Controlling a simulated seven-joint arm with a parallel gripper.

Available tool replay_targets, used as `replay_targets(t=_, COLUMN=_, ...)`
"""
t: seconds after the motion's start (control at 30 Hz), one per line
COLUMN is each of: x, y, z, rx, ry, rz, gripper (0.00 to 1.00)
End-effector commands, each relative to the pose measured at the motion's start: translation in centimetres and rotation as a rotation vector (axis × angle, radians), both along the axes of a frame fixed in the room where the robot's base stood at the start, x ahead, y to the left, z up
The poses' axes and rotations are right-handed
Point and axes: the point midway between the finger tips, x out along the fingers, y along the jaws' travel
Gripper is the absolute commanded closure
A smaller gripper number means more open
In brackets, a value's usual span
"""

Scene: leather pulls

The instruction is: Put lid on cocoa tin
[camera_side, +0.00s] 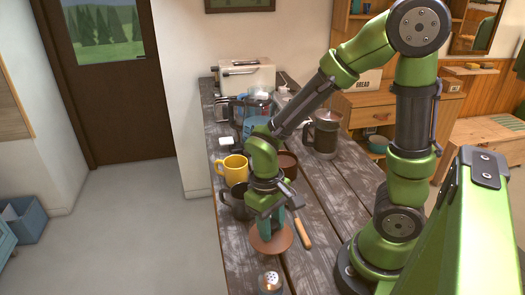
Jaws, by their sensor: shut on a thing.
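My gripper (272,217) points down over the near part of the table, with teal fingers shut on the middle of a round, reddish-brown disc that looks like the lid (272,243). The fingers hide what they grip on it. I cannot tell whether the disc touches the table or hangs just above it. A brown round container (289,163), which may be the cocoa tin, stands farther back, just behind my wrist. My arm hides part of it, and its opening is not clear.
A yellow mug (231,168) and a dark mug (233,203) stand left of my wrist. A wooden handle (302,233) lies right of the disc. A small shaker (270,283) stands in front. A dark lidded jug (322,137) and a toaster (246,77) are farther back.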

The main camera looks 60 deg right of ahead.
Motion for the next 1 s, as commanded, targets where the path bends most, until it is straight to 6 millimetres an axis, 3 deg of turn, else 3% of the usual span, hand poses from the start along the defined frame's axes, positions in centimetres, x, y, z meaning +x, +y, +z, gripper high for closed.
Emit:
replay_targets(t=0.1, x=0.1, y=0.0, z=2.6, rx=0.001, ry=-0.007, rz=-0.001, gripper=0.95)
replay_targets(t=0.23, x=0.1, y=0.0, z=4.5, rx=0.001, ry=-0.004, rz=-0.002, gripper=0.95)
replay_targets(t=0.47, x=1.0, y=-2.5, z=5.2, rx=-0.001, ry=0.025, rz=-0.107, gripper=0.95)
replay_targets(t=0.67, x=5.5, y=-9.0, z=5.5, rx=0.003, ry=0.031, rz=-0.369, gripper=0.95)
replay_targets(t=0.8, x=8.3, y=-15.2, z=6.0, rx=0.003, ry=0.029, rz=-0.579, gripper=0.95)
replay_targets(t=1.0, x=10.2, y=-23.5, z=7.0, rx=-0.002, ry=0.020, rz=-0.828, gripper=0.95)
